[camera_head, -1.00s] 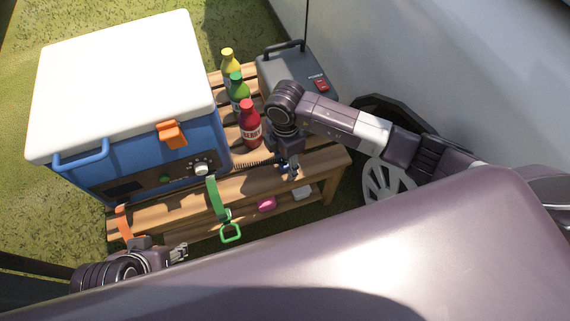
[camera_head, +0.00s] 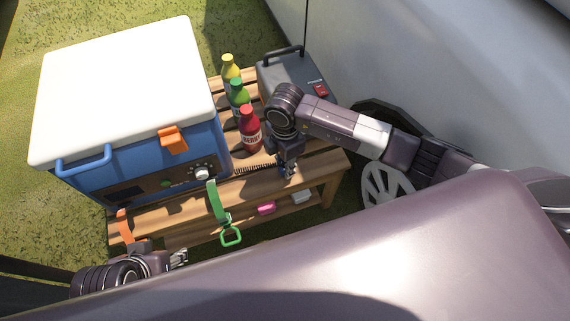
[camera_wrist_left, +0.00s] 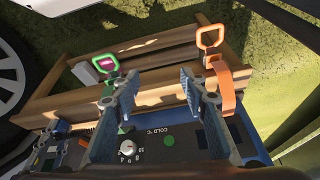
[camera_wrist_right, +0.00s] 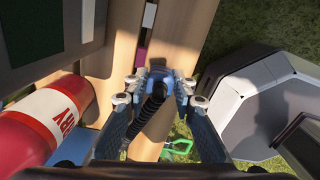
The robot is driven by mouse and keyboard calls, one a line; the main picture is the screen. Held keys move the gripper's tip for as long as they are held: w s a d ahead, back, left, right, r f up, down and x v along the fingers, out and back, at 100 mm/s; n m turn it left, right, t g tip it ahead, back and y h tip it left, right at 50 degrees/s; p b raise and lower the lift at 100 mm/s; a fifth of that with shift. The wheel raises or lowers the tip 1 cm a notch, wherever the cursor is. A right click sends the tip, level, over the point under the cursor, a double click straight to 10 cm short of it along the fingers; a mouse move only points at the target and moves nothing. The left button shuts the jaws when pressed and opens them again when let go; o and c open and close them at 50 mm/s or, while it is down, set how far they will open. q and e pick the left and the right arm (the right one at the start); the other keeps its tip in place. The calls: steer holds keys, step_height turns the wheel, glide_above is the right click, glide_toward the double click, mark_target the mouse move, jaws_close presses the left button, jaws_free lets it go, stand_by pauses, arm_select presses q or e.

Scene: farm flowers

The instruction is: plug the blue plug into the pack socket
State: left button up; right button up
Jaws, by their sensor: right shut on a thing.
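My right gripper (camera_head: 287,172) is above the front right of the wooden bench. It is shut on the blue plug (camera_wrist_right: 158,74), which sits between its fingertips in the right wrist view with a black coiled cable (camera_wrist_right: 152,107) running from it. The cable also shows in the head view (camera_head: 255,168), stretching toward the blue cooler. The grey pack (camera_head: 285,75) with a red switch stands behind the gripper, apart from the plug. I cannot make out its socket. My left gripper (camera_wrist_left: 156,84) is open and empty in front of the cooler.
The cooler (camera_head: 125,85) with a white lid fills the bench's left. Red (camera_head: 250,130), green (camera_head: 239,98) and yellow (camera_head: 230,70) bottles stand between cooler and pack. Green (camera_head: 217,203) and orange (camera_wrist_left: 222,75) straps hang in front. A wheel (camera_head: 385,185) is at right.

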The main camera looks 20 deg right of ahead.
steer(key=shift+r+p, duration=0.5)
steer(key=shift+r, duration=0.55)
step_height(320, 180, up, 3)
steer(key=p, duration=0.3)
step_height(320, 180, up, 4)
steer(key=p, duration=0.3)
steer(key=shift+f+p, duration=0.2)
steer(key=shift+p, duration=0.15)
arm_select(q)
steer(key=s+f+g, duration=0.1)
steer(key=s+f, duration=0.2)
steer(key=f, duration=0.8)
steer(key=s+f+g, duration=0.1)
steer(key=s+f, duration=0.2)
steer(key=f, duration=0.9)
steer(key=shift+a, duration=0.35)
arm_select(e)
steer(key=shift+r, duration=0.15)
steer(key=shift+w, duration=0.1)
